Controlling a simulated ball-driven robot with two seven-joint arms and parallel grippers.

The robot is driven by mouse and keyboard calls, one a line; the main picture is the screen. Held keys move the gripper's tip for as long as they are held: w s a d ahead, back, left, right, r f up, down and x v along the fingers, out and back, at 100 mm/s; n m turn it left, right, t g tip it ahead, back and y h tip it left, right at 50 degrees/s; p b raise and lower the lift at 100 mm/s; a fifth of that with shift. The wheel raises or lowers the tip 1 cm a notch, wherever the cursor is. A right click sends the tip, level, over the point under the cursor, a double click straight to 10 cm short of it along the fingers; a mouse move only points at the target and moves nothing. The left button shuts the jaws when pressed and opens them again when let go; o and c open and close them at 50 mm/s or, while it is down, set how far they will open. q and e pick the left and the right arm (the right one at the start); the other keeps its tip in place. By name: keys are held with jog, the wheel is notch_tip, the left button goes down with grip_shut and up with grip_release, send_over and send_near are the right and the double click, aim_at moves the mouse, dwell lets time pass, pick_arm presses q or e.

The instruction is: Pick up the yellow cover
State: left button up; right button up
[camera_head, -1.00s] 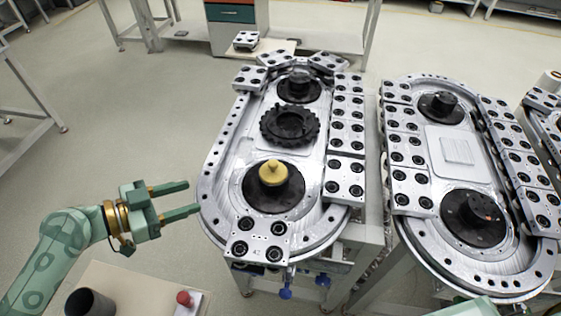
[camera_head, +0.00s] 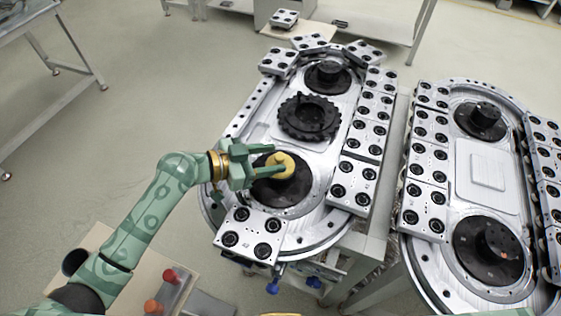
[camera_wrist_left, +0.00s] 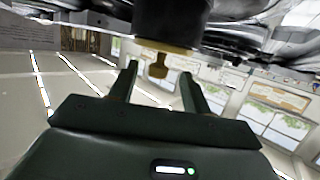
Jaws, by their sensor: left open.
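The yellow cover (camera_head: 284,182) is a round cap with a knob on top. It sits on the black round hub (camera_head: 299,203) at the near end of the left ring track (camera_head: 318,238). My left gripper (camera_head: 279,159) is open, its two fingers reaching to the cover's knob from the left. In the left wrist view the cover (camera_wrist_left: 158,68) shows upside down, its knob between the open fingers of the gripper (camera_wrist_left: 160,77). I cannot tell if the fingers touch it. My right gripper is not in view.
A black toothed gear (camera_head: 309,118) lies on the track behind the cover. Carriage plates (camera_head: 251,233) with black rollers line the track. A second ring track (camera_head: 487,168) stands at right.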

aim_at(284, 157)
pick_arm(q)
jog(key=x, duration=0.5)
jog(key=shift+s+f, duration=0.1)
jog(key=shift+s, duration=0.05)
jog(key=c, duration=1)
jog(key=shift+c, duration=0.2)
jog(key=shift+a, duration=0.1)
